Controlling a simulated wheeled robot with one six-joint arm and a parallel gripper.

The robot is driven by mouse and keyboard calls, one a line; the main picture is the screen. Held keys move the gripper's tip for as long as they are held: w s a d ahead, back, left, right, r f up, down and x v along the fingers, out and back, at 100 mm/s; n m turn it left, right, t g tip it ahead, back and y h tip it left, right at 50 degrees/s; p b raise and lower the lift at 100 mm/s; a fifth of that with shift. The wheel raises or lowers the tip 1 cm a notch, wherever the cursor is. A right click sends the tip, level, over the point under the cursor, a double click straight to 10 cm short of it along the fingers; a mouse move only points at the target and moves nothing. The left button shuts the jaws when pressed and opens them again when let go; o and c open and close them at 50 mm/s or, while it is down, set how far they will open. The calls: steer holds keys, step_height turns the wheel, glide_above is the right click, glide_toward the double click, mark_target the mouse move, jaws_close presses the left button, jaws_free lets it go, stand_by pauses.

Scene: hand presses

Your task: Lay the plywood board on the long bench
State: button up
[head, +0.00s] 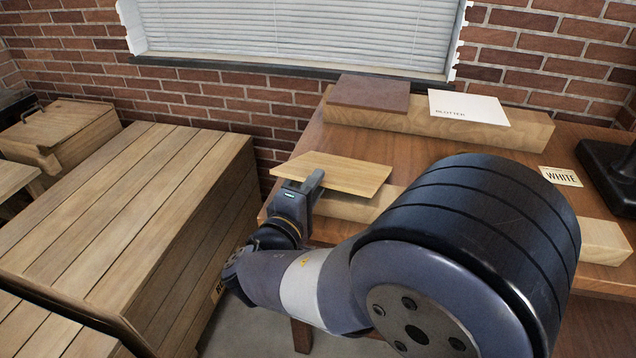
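A thin, pale board (345,174), which looks like the plywood board, lies roughly level at the left end of the reddish-brown table (375,148). It is above or on a low wooden beam (345,209); I cannot tell whether it touches it. My gripper (318,180) is at the board's near left edge, with one finger overlapping it in the picture. The other finger is hidden, so I cannot tell whether it grips the board. I cannot tell for sure which surface is the long bench; a long plank-topped bench or chest (125,200) stands at the left.
A thick wooden block at the back of the table (440,124) carries a brown slab (369,93) and a white BLOTTER sheet (468,108). A WHITE label (561,177) and a black stand (610,170) are at the right. The plank top is clear.

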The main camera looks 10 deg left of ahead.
jaws_close()
stand_by(0.3)
steer(key=shift+r, duration=0.15)
stand_by(0.3)
step_height(320, 180, up, 3)
steer(key=shift+f+p, duration=0.1)
steer(key=shift+p, duration=0.4)
steer(key=shift+s, duration=0.15)
steer(key=r+v, duration=0.3)
steer(key=v, duration=1.9)
stand_by(0.3)
